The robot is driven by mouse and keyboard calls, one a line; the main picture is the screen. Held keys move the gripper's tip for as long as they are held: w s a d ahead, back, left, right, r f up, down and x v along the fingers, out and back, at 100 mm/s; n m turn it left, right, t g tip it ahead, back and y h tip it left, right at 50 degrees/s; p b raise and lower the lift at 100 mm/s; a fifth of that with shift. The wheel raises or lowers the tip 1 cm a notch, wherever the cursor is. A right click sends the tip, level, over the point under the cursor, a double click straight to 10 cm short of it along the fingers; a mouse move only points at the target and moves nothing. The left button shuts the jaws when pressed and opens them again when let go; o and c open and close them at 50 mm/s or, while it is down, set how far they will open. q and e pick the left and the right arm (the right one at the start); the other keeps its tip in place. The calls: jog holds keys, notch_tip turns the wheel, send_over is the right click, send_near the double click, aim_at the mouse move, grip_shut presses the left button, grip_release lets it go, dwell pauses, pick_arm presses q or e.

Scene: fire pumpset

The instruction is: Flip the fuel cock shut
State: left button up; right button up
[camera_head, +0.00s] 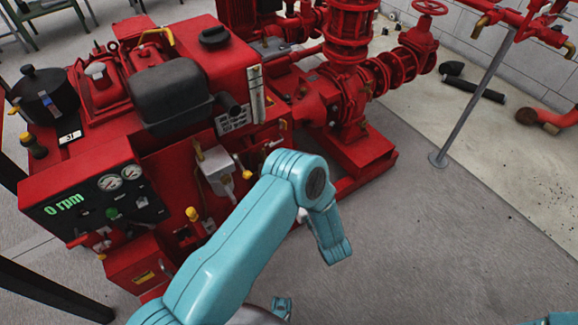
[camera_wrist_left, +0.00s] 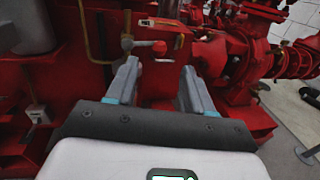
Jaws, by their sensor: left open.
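The fuel cock seems to be the small silver valve (camera_wrist_left: 127,44) on the red pumpset in the left wrist view. Its lever points right, roughly level, and ends in a red knob (camera_wrist_left: 159,47). My left gripper (camera_wrist_left: 158,88) is open and empty, facing the pumpset. The valve lies beyond its fingertips, with the knob about in line with the gap. I see no contact. In the head view my left arm crosses in front of the pumpset, and I cannot pick out the cock there for certain. My right gripper is not in view.
The red pumpset (camera_head: 95,178) carries a panel reading "0 rpm" (camera_head: 62,204), a dark muffler (camera_head: 170,95) and a grey unit with a yellow knob (camera_head: 217,170). Red pipework (camera_head: 350,70) stands behind. A thin grey post (camera_head: 475,100) rises at right. Floor at lower right is clear.

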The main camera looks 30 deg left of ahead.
pick_arm(q)
jog(key=x, duration=0.8)
jog(key=shift+b, duration=0.45)
grip_shut()
jog(key=shift+f+m+b, duration=0.5)
jog(key=shift+m+b, duration=0.4)
jog(key=shift+b, duration=0.15)
